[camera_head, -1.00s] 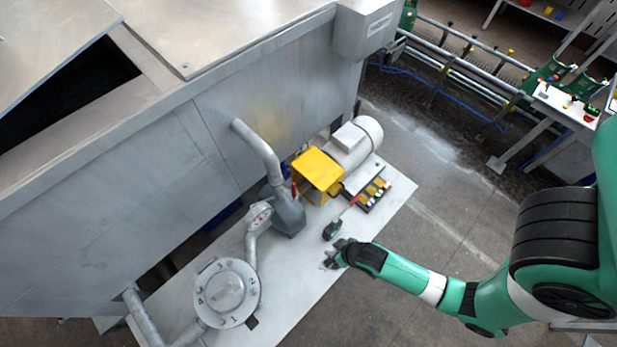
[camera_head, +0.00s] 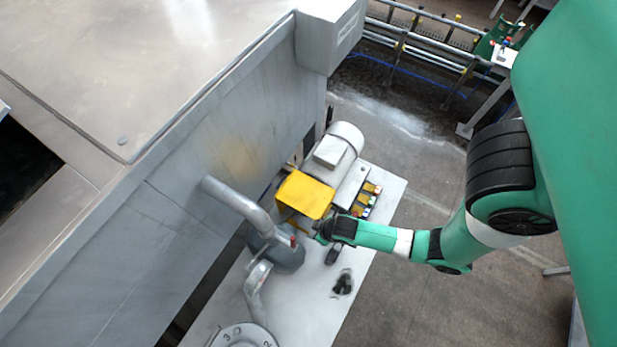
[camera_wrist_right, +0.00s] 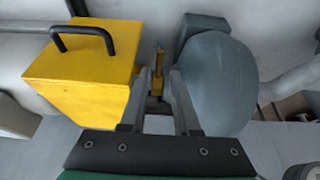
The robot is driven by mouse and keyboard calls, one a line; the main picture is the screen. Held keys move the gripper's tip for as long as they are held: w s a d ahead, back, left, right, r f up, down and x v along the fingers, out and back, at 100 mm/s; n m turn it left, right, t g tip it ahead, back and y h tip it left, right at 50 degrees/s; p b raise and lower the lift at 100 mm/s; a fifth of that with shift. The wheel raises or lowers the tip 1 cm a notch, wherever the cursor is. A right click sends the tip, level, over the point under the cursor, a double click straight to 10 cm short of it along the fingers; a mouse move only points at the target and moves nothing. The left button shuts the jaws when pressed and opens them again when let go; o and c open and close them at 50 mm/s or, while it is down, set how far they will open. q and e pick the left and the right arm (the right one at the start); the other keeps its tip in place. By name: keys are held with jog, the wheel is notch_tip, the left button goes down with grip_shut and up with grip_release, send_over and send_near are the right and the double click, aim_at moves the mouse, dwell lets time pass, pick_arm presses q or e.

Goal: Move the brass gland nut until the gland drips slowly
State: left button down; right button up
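The grey pump (camera_head: 285,257) stands on the pale plinth, beside a yellow guard box (camera_head: 305,195). My right gripper (camera_head: 318,234) is at the gap between them; the wrist view shows this gap close up. There the yellow box (camera_wrist_right: 85,70) with a black handle is on the left and the grey pump body (camera_wrist_right: 222,85) on the right. A small brass-coloured part (camera_wrist_right: 157,85), apparently at the gland, stands between my two fingers. The fingers are apart, with space visible around the part; contact cannot be told. Drips cannot be made out. My left gripper is not in view.
A grey motor (camera_head: 340,145) and a tray of small coloured items (camera_head: 368,200) are beyond the guard. A dark object (camera_head: 343,282) lies on the plinth (camera_head: 310,310). A large metal tank (camera_head: 150,245) closes off the left. Pipes rise from the pump.

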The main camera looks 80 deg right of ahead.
aim_at(307, 232)
jog(key=b+x, duration=0.1)
jog(key=x, duration=0.4)
jog(key=shift+w+f, duration=0.2)
jog(key=shift+f, duration=0.05)
grip_shut()
dwell(1.1)
